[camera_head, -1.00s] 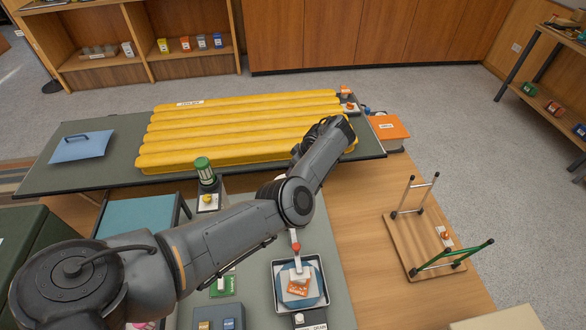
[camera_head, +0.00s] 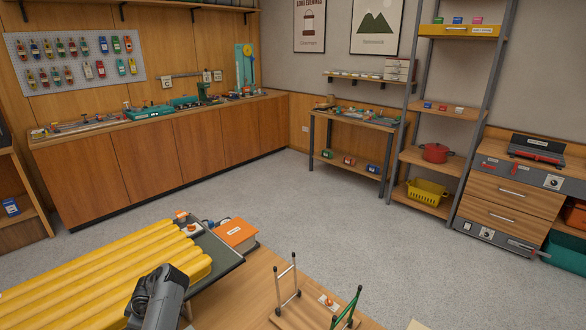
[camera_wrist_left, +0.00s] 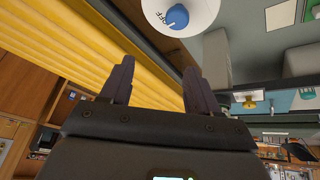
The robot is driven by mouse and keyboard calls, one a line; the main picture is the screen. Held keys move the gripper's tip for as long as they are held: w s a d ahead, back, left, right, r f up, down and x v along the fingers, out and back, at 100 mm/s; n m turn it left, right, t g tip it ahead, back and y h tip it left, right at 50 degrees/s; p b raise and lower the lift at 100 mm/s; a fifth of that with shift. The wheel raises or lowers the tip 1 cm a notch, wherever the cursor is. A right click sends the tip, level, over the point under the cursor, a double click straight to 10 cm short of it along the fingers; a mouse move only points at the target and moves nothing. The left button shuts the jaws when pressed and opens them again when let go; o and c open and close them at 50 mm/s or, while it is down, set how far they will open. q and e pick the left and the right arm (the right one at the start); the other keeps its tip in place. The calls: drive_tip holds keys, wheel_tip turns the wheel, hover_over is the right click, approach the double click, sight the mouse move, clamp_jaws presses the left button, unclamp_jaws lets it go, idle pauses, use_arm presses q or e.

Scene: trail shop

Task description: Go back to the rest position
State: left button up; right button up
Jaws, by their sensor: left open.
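My left gripper (camera_head: 146,292) is low in the head view, over the front part of the yellow ribbed sleeping pad (camera_head: 95,262). The left wrist view shows its two dark fingers (camera_wrist_left: 157,88) spread apart with nothing between them. The pad (camera_wrist_left: 85,50) runs behind the fingers there. A white round part with a blue knob marked OFF (camera_wrist_left: 177,20) is at the top of the wrist view, beyond the fingertips and apart from them. My right gripper is in neither view.
An orange box (camera_head: 236,233) is beside the pad's right end. A wooden board with upright metal legs (camera_head: 318,312) is at the bottom. Grey floor (camera_head: 330,215) lies open toward the workbench (camera_head: 352,138), the shelf rack (camera_head: 430,160) and the long wooden cabinet (camera_head: 150,165).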

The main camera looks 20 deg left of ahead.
use_arm(q)
drive_tip(key=s+a+m+t+y, duration=0.2)
drive_tip(key=a, duration=0.2)
drive_tip(key=s+d+m+t+h, duration=0.3)
drive_tip(key=d+m+t, duration=0.2)
drive_tip(key=d+m, duration=1.1)
drive_tip(key=s+d+r+m+g+h, duration=0.1)
drive_tip(key=s+d+m+h, duration=0.15)
drive_tip(key=s+d, duration=0.85)
drive_tip(key=s+d+m+g+h, duration=0.1)
drive_tip(key=s+d+m+h, duration=0.15)
drive_tip(key=s+d, duration=0.9)
drive_tip(key=w+d+r+p, duration=0.1)
drive_tip(key=d+r+p, duration=0.1)
drive_tip(key=r+p, duration=1.7)
drive_tip(key=w+d+r+m+p, duration=0.1)
drive_tip(key=d+r+p, duration=0.1)
drive_tip(key=r+p, duration=1.7)
drive_tip(key=shift+w+r+g, duration=0.3)
drive_tip(key=shift+w, duration=0.1)
